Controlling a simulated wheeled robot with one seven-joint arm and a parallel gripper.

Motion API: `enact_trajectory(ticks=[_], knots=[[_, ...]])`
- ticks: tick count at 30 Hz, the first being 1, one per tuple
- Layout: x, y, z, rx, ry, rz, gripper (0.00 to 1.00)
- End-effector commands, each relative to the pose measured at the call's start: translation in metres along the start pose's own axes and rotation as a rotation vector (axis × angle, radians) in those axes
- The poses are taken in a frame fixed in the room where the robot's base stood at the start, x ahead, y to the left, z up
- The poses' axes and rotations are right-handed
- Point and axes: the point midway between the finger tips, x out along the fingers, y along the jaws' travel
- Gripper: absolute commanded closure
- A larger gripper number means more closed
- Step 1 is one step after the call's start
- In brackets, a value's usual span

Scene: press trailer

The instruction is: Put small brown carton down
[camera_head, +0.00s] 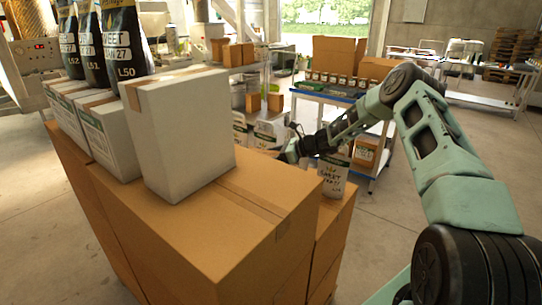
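My gripper (289,150) is at the end of my green and black arm, which reaches in from the right. It is just beyond the far edge of the large brown box stack (235,215). Its fingers are small and partly hidden, so I cannot tell whether they are open or shut, or whether they hold a carton. Small brown cartons stand on the rack behind, two on a lower shelf (253,102) and others higher up (233,55). Another brown carton with a label (366,152) is on the lower level of the blue trolley (330,98).
A tall white box (182,135) and smaller white cartons (105,135) stand on the stack, with black bags (124,35) on top. White labelled packs (335,177) are near my gripper. The stack's front top is bare.

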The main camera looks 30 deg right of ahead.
Motion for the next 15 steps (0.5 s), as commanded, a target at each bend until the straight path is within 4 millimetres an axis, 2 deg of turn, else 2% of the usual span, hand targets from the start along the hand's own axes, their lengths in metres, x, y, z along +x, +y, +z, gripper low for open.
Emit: enact_trajectory(ticks=[11, 15], knots=[[-0.002, 0.000, 0.004, -0.001, 0.000, 0.000, 0.22], [-0.018, -0.001, 0.001, 0.000, 0.000, -0.002, 0.22]])
